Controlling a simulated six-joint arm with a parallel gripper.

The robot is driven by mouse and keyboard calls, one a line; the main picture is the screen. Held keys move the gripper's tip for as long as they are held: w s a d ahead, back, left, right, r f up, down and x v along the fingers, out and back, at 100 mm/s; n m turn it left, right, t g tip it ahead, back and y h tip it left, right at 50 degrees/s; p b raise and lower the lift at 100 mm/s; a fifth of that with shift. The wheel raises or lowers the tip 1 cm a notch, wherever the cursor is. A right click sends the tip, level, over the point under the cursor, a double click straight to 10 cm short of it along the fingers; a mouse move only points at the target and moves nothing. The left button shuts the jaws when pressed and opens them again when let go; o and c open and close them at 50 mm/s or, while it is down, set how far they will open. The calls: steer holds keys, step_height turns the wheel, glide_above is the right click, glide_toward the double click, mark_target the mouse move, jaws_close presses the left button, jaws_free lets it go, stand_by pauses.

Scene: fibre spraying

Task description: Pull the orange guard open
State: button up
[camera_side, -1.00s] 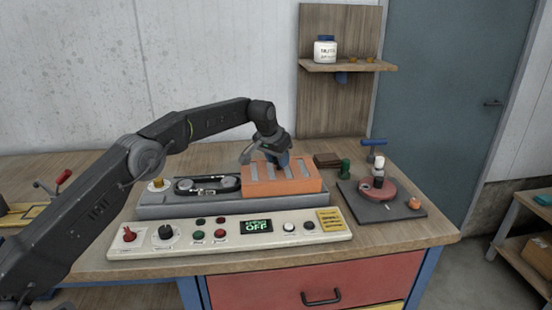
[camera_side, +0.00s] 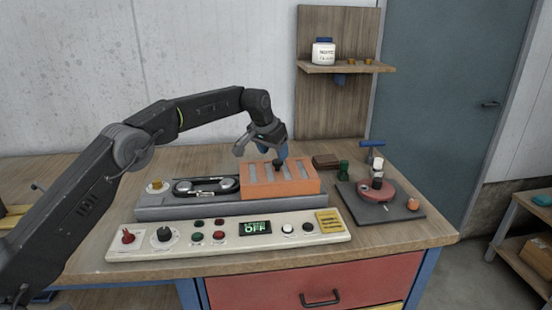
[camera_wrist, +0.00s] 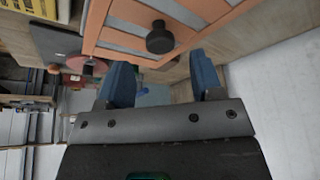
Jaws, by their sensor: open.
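The orange guard (camera_side: 290,187) is a slotted box cover over the right part of the grey machine base (camera_side: 165,210). A black round knob (camera_side: 278,166) stands on its top; in the wrist view the knob (camera_wrist: 160,38) shows just beyond my fingertips, with grey slots around it. My gripper (camera_side: 268,143) is above and behind the guard in the side view. In the wrist view my gripper's (camera_wrist: 164,75) two blue fingers are spread wide with nothing between them. The knob looks apart from the fingers.
A belt on pulleys (camera_side: 205,187) lies left of the guard. A control panel (camera_side: 230,236) with an OFF display is in front. A dark plate with a red disc (camera_side: 377,192) stands right. A shelf with a white jar (camera_side: 323,53) is behind.

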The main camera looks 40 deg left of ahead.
steer(key=v, duration=0.9)
steer(key=shift+s+r, duration=0.2)
steer(key=shift+r, duration=0.15)
steer(key=s+d+r, duration=0.2)
steer(key=s+r, duration=0.2)
steer(key=s, duration=0.7)
steer(key=s+d+r, duration=0.1)
steer(key=s+r, duration=0.3)
steer(key=s, duration=0.7)
steer(key=s+f, duration=0.3)
steer(key=s, duration=0.4)
steer(key=s+d+f, duration=0.1)
steer(key=s+f, duration=0.3)
steer(key=s, duration=0.2)
steer(key=s+f+t, duration=0.1)
steer(key=s+f, duration=0.2)
steer(key=s, duration=0.4)
steer(key=shift+s+d+f, duration=0.3)
steer(key=shift+f, duration=0.1)
